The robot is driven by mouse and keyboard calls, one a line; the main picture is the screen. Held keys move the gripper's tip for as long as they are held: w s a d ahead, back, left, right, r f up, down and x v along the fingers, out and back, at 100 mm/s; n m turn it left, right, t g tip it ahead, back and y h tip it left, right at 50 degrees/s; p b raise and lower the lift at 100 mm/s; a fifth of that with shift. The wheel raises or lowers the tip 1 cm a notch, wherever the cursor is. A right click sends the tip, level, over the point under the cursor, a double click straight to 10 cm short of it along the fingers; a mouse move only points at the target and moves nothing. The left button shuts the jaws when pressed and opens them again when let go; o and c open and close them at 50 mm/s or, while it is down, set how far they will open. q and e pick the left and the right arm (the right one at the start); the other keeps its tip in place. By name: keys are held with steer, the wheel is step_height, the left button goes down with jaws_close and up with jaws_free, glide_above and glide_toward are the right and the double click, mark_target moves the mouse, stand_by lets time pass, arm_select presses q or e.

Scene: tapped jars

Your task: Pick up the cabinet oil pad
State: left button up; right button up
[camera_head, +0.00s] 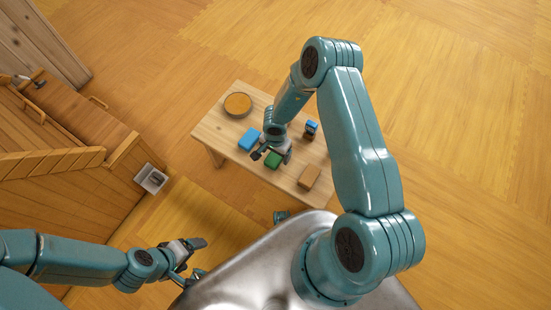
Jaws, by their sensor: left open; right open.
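Several pad-like blocks lie on a small wooden table: a blue block (249,139), a green block (273,160) and a brown block (309,177). I cannot tell from the picture which one is the cabinet oil pad. My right gripper (270,155) is open over the table, between the blue and green blocks, close to the green one. It partly covers the green block; I cannot tell whether they touch. My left gripper (198,258) is open and empty at the lower left, away from the table.
The wooden table (215,127) also holds a round orange-topped dish (238,104) at its far left and a small blue-and-dark item (310,129) behind my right gripper. A wooden cabinet (75,130) stands at left, with a small grey box (151,179) beside it. Floor on the right is clear.

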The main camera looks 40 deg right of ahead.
step_height(320, 180, down, 3)
steer(key=shift+r, duration=0.15)
arm_select(q)
steer(key=shift+f, duration=0.5)
arm_select(e)
steer(key=shift+r, duration=0.1)
steer(key=c, duration=1.1)
arm_select(q)
step_height(320, 180, up, 13)
steer(key=p, duration=1.2)
steer(key=shift+f, duration=0.2)
arm_select(e)
step_height(320, 180, up, 28)
steer(key=o, duration=0.3)
steer(key=shift+c, duration=0.7)
